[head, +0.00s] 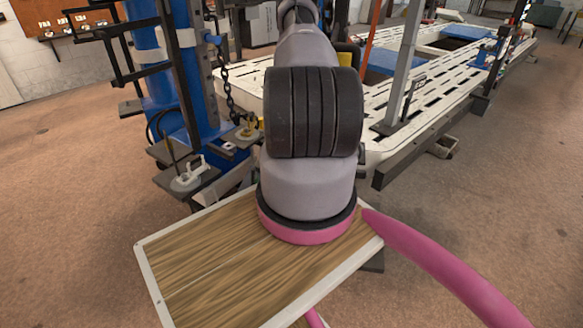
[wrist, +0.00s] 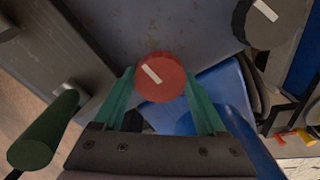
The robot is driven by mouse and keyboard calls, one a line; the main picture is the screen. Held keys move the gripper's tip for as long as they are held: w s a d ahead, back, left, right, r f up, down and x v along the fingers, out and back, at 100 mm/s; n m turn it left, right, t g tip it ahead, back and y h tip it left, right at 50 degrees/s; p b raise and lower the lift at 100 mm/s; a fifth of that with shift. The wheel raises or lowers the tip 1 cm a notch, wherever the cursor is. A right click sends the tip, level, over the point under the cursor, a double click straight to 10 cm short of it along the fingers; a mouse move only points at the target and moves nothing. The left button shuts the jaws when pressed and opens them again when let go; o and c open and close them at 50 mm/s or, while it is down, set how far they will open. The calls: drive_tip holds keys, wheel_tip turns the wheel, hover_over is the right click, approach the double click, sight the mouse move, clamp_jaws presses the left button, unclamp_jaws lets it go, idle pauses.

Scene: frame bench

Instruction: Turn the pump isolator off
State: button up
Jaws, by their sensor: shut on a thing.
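A red round knob (wrist: 172,88), which I take to be the pump isolator, shows in the wrist view on a dark, scuffed panel. Its white mark runs diagonally from upper left to lower right. My gripper (wrist: 160,84) has its two teal fingers on the left and right sides of the knob and is shut on it. No label can be read. In the head view my arm hides the gripper and the knob.
A dark knob (wrist: 262,28) with a white mark sits to the upper right in the wrist view. A green cylindrical handle (wrist: 42,130) sticks out at lower left. In the head view, a blue post (head: 150,60) and a white slotted frame bench (head: 430,100) stand ahead.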

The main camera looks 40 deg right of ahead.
drive_tip(key=n, duration=1.2)
drive_tip(key=shift+n, duration=2.2)
drive_tip(key=o, duration=1.3)
wheel_tip(320, 180, up, 11)
drive_tip(key=shift+f, duration=0.1)
